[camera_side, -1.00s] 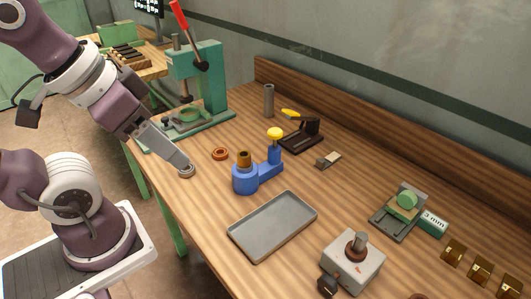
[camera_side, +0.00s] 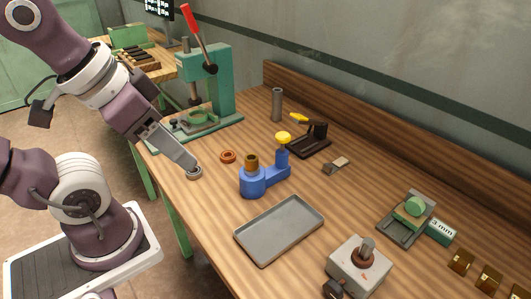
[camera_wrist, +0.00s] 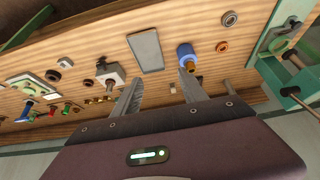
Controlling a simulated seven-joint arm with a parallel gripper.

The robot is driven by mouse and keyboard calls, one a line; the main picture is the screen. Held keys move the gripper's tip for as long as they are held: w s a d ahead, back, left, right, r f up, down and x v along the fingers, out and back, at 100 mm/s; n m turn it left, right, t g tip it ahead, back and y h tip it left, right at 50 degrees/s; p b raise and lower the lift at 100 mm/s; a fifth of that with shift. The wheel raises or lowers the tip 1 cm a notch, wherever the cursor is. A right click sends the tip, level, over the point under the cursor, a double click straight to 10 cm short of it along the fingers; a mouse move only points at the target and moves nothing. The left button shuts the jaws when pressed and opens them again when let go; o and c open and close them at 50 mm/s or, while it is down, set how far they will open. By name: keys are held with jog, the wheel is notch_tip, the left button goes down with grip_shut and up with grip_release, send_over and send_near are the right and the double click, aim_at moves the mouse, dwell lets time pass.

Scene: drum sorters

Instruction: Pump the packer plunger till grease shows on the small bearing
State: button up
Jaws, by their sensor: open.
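The blue packer (camera_side: 254,181) stands on the bench with a brown cylinder (camera_side: 252,161) on its round body and a yellow-topped plunger (camera_side: 283,138) at its side. In the wrist view the packer (camera_wrist: 186,55) lies beyond the right finger. A grey ring (camera_side: 194,173), bearing-like, lies flat near the bench's left edge; it also shows in the wrist view (camera_wrist: 230,19). I see no grease on it. My gripper (camera_side: 191,164) overlaps the ring in the side view, but the wrist view shows the open, empty fingers (camera_wrist: 160,75) well apart from it.
An orange-brown ring (camera_side: 228,156) lies between the grey ring and the packer. A grey tray (camera_side: 279,230) lies in front. A green press (camera_side: 215,85) with a red lever stands behind. A grey box with a knob (camera_side: 357,265) stands at the front right.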

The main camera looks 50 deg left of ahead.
grip_shut()
dwell(1.5)
